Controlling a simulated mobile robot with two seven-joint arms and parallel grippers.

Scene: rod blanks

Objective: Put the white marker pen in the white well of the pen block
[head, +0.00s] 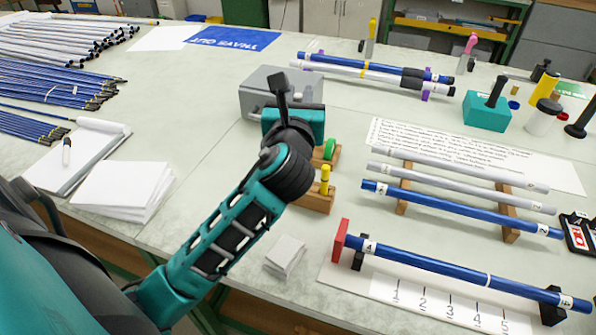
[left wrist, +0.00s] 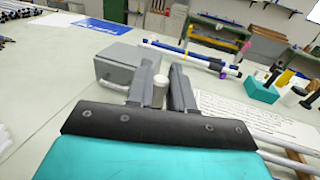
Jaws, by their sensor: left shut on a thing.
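My left gripper (head: 281,92) is over the table, in front of the grey metal box in the head view. In the left wrist view its fingers (left wrist: 160,78) are shut on a white cylinder, which looks like the white marker pen (left wrist: 160,93). The pen is hidden in the head view. The wooden pen block (head: 314,203) is just right of my left forearm and partly hidden by it. A yellow pen (head: 325,178) and a green pen (head: 329,148) stand in it. I cannot make out the white well. My right gripper is not in view.
The grey box (head: 254,100) stands close behind the gripper. Blue and grey rods lie on wooden rests (head: 402,204) to the right. A blue rod (head: 440,265) lies at the front right. A white paper stack (head: 285,255) and a notepad (head: 85,160) lie nearer and left.

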